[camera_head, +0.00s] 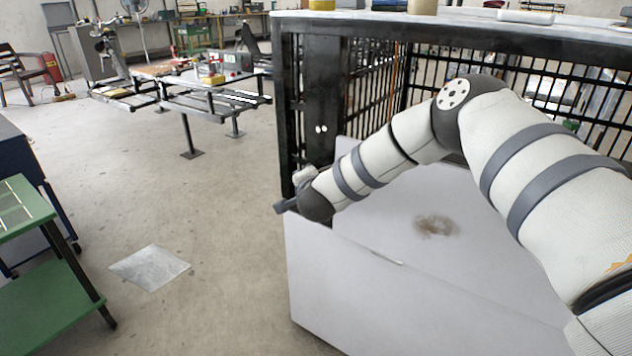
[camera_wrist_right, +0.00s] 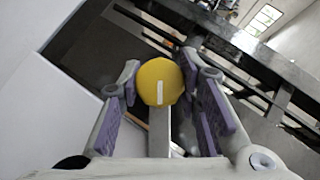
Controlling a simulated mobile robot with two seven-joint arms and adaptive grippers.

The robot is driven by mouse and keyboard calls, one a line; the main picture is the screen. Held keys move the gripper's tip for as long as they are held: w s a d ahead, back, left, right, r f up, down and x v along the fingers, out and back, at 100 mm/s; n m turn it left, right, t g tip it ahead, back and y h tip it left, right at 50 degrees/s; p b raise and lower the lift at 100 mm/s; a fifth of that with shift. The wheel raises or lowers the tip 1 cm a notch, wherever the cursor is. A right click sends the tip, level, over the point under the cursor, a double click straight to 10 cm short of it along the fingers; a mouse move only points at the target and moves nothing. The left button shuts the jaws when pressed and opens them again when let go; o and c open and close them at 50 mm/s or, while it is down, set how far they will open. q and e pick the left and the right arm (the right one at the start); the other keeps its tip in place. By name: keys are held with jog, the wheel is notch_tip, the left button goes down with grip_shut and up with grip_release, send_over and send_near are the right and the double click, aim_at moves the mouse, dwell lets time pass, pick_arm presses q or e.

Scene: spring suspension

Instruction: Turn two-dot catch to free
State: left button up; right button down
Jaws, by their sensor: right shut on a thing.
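Two white dots (camera_head: 321,129) mark the dark post of a black barred frame in the head view. In the right wrist view, a round yellow knob (camera_wrist_right: 159,84) with a white line on its face sits between the purple-padded fingers of my right gripper (camera_wrist_right: 159,76). The white line runs nearly upright in that view. My right gripper is shut on the knob. In the head view, my right arm reaches to the left, with its hand end low at the front post below the dots. The knob is hidden there. My left gripper is not in view.
Pale panels (camera_head: 420,290) stand below and beside my right arm, one with a brown smudge. A green cart (camera_head: 60,300) stands at the left and a work table (camera_head: 205,80) farther back. The floor between is open, with a flat grey sheet (camera_head: 150,267) on it.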

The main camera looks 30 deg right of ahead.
jog(key=shift+w+a+r+n+g, duration=0.1)
jog(key=shift+r+n+g, duration=0.2)
jog(key=shift+n+g, duration=0.25)
jog(key=shift+f+g, duration=0.1)
jog(key=shift+g, duration=0.35)
jog(key=shift+f+n+g, duration=0.25)
jog(key=shift+n+g, duration=0.3)
jog(key=shift+g, duration=0.05)
jog(key=n+g+b, duration=0.1)
jog(key=g+h+b, duration=0.1)
jog(key=g+b, duration=0.1)
jog(key=shift+f+n, duration=0.25)
jog(key=shift+n, duration=0.15)
jog(key=shift+r+n+g+h+b, duration=0.2)
jog(key=shift+n+g+h+b, duration=0.25)
jog(key=shift+g+b, duration=0.5)
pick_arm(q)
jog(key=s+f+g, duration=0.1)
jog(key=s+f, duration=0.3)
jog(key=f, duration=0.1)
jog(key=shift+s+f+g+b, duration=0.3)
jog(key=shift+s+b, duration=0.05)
pick_arm(e)
jog(key=shift+r, duration=0.15)
jog(key=c, duration=1.1)
grip_release()
